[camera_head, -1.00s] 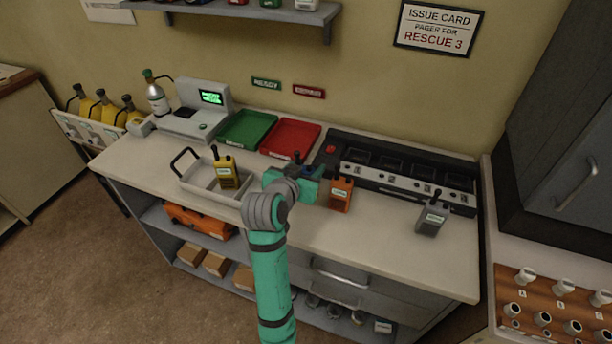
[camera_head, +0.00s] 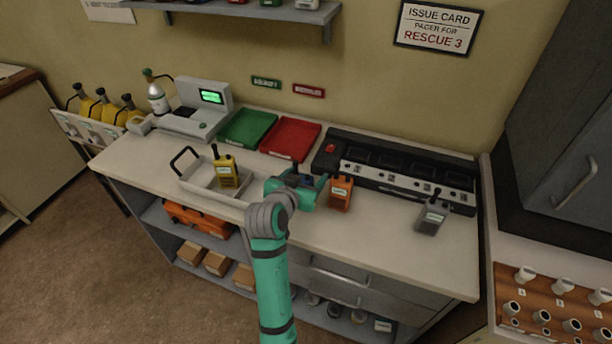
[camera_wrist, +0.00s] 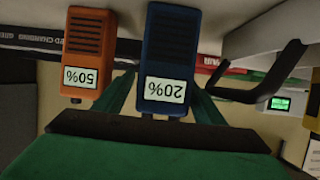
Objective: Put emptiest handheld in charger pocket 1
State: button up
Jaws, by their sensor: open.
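A blue handheld (camera_wrist: 170,50) reads 20% in the wrist view, where the picture is upside down. My gripper (camera_wrist: 163,95) has one green finger on each side of it, open; contact cannot be told. In the head view my gripper (camera_head: 306,187) is low over the counter and hides most of the blue handheld. An orange handheld (camera_head: 340,194) stands just right of it and reads 50% in the wrist view (camera_wrist: 88,50). A yellow handheld (camera_head: 227,175) and a grey handheld (camera_head: 432,217) have screens too small to read. The black charger (camera_head: 385,182) lies behind, its pockets looking empty; pocket numbers are unreadable.
The yellow handheld stands in a white tray (camera_head: 193,187) with a dark handle. A green tray (camera_head: 247,128) and red tray (camera_head: 290,138) lie left of the charger. A scale-like device (camera_head: 195,122) stands farther left. The counter front right (camera_head: 390,245) is clear.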

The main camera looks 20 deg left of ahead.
jog(key=shift+r, duration=0.2)
jog(key=shift+o, duration=0.2)
jog(key=d+v, duration=0.1)
jog(key=v, duration=1)
jog(key=shift+a, duration=0.5)
jog(key=shift+o, duration=0.2)
jog(key=v, duration=0.3)
jog(key=shift+s+a+r, duration=0.15)
jog(key=shift+r, duration=0.1)
jog(key=x, duration=1)
jog(key=shift+w, duration=0.4)
jog(key=c, duration=1.5)
jog(key=shift+o, duration=0.2)
